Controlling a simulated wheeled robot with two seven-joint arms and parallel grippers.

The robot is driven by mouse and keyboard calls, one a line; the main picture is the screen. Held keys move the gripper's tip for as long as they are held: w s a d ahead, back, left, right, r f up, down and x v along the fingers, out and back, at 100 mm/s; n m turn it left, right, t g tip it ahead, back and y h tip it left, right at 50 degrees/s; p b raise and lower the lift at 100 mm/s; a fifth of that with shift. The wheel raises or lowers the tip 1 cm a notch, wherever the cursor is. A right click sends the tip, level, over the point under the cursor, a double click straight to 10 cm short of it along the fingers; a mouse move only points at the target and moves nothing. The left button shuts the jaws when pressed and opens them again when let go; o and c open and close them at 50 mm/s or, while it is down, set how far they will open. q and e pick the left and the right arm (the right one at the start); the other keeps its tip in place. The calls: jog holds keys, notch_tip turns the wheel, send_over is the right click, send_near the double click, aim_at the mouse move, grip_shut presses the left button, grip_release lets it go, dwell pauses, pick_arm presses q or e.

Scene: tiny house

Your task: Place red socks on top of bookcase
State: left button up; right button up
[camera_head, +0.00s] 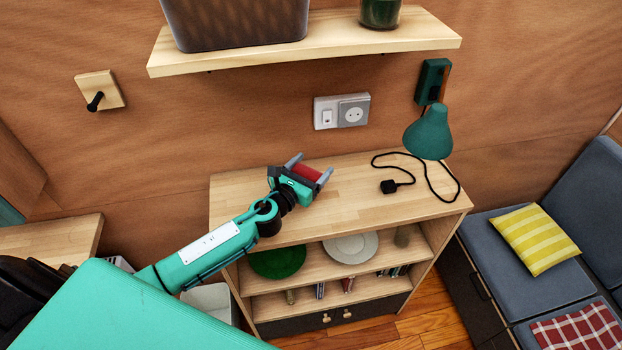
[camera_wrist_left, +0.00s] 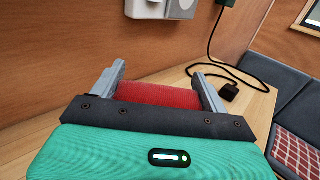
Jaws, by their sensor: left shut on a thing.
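The red socks (camera_head: 307,172) are between the fingers of my left gripper (camera_head: 312,171), which is shut on them. In the left wrist view the red socks (camera_wrist_left: 158,95) fill the space between the two grey fingers of the left gripper (camera_wrist_left: 162,85). The gripper is over the top of the light wood bookcase (camera_head: 345,205), toward its back and left of its middle. I cannot tell whether the socks touch the bookcase top. My right gripper is not in view.
A black cable and plug (camera_head: 389,186) lie on the right of the bookcase top. A green lamp (camera_head: 429,133) hangs on the wall above it. A wall shelf (camera_head: 330,38) juts out overhead. The front and middle of the bookcase top are clear.

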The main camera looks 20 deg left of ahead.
aim_at(311, 178)
pick_arm(q)
jog(key=shift+f+b, duration=0.65)
jog(key=shift+f, duration=1.2)
jog(key=shift+f, duration=0.2)
jog(key=o, duration=1)
jog(key=shift+c, duration=0.2)
